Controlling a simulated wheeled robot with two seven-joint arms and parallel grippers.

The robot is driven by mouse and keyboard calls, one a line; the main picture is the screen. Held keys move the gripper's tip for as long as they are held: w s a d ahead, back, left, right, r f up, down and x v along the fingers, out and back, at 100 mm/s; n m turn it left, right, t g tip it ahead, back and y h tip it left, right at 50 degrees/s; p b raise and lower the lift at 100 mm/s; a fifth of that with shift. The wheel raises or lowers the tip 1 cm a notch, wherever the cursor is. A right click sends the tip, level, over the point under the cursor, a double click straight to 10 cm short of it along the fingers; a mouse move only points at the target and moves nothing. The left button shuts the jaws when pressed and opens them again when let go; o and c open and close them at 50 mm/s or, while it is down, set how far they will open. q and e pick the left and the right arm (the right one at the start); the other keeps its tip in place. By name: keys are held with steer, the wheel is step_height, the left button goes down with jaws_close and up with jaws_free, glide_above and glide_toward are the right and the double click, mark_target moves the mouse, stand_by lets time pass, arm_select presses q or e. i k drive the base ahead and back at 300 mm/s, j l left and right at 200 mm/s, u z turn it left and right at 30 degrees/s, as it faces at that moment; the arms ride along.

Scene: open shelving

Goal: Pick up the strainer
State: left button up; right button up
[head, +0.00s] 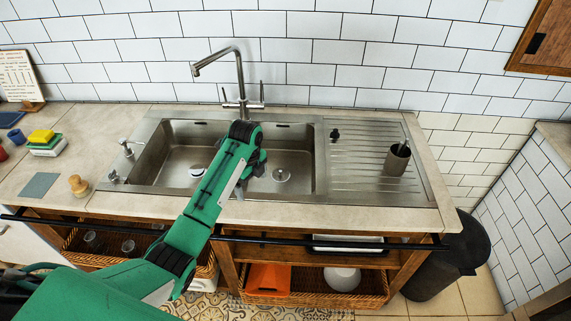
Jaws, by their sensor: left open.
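My left arm reaches from the lower left over the steel sink (315,170). My left gripper (252,168) is open over the sink, partly hidden by its own wrist. I see nothing held in it. A round metal piece (281,174) sits at the drain to the right of the gripper, and another round light piece (198,170) lies at the left drain. A small dark object (335,135) stands on the drainboard. I cannot tell for sure which of these is the strainer. My right gripper is not in view.
The faucet (240,78) rises behind the sink, close to my left arm. A dark bin (455,255) stands right.

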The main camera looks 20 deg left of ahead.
mark_target(280, 174)
steer(key=i, duration=0.95)
